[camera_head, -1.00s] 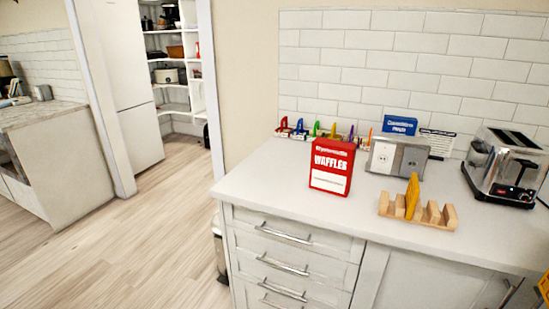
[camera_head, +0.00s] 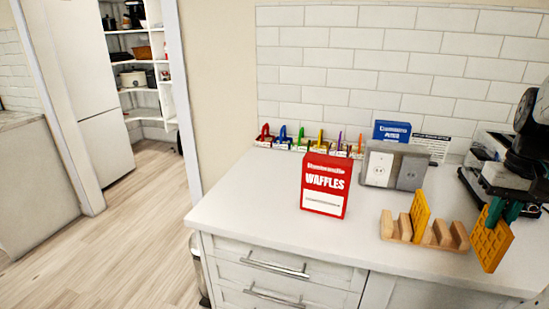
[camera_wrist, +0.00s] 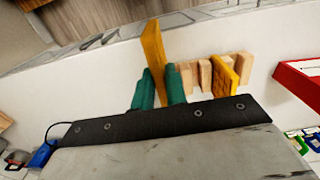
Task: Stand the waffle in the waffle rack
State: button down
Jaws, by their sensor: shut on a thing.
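My gripper (camera_head: 499,213) is at the right of the head view, its green fingers shut on a yellow waffle (camera_head: 490,245). In the wrist view my gripper (camera_wrist: 158,88) holds this waffle (camera_wrist: 153,50) between its fingers, with the waffle sticking out past the tips. The wooden waffle rack (camera_head: 403,229) sits on the counter just left of the held waffle, and it also shows in the wrist view (camera_wrist: 206,75). Another waffle (camera_head: 420,215) stands in a slot of the rack. The held waffle is beside the rack, outside its slots; its exact height over the counter is unclear.
A red waffle box (camera_head: 326,186) stands left of the rack on the white counter (camera_head: 260,205). Behind are a wall outlet box (camera_head: 393,166), a blue box (camera_head: 392,131) and several small coloured items.

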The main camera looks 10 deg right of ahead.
jog(key=w+d+f, duration=0.1)
jog(key=w+f, duration=0.1)
jog(key=w, duration=0.3)
jog(key=w+d+f, duration=0.2)
jog(key=w, duration=0.3)
jog(key=shift+d+f, duration=0.25)
jog(key=shift+d, duration=0.05)
jog(key=shift+f, duration=0.1)
jog(key=c, duration=1.4)
grip_release()
jog(key=shift+f, duration=0.1)
